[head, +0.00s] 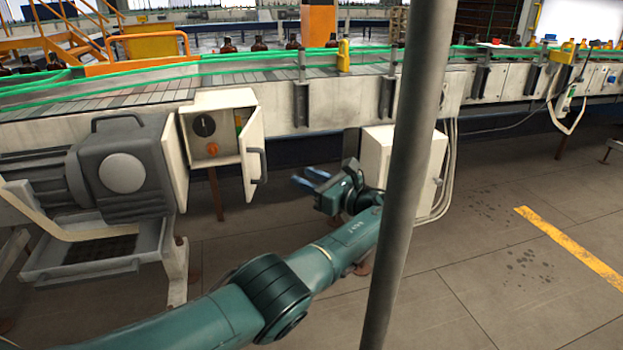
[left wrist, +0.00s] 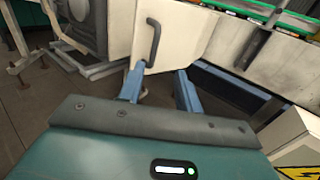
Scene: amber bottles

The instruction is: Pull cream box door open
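The cream box (head: 207,104) hangs below the conveyor at centre left in the head view. Its door (head: 250,140) stands open, swung out to the right, and a dial and an orange knob show inside. The dark door handle (head: 263,166) is on the door's outer face; it also shows at the top of the left wrist view (left wrist: 153,42). My left gripper (head: 305,178) is open and empty, to the right of the handle and apart from it in the head view. In the wrist view, its left blue finger appears just below the handle. My right gripper is not in view.
A grey machine (head: 122,170) stands left of the box. A second cream box (head: 377,152) is behind my left arm. A grey pole (head: 408,150) crosses the head view. The conveyor (head: 330,70) runs behind. Floor at right is clear.

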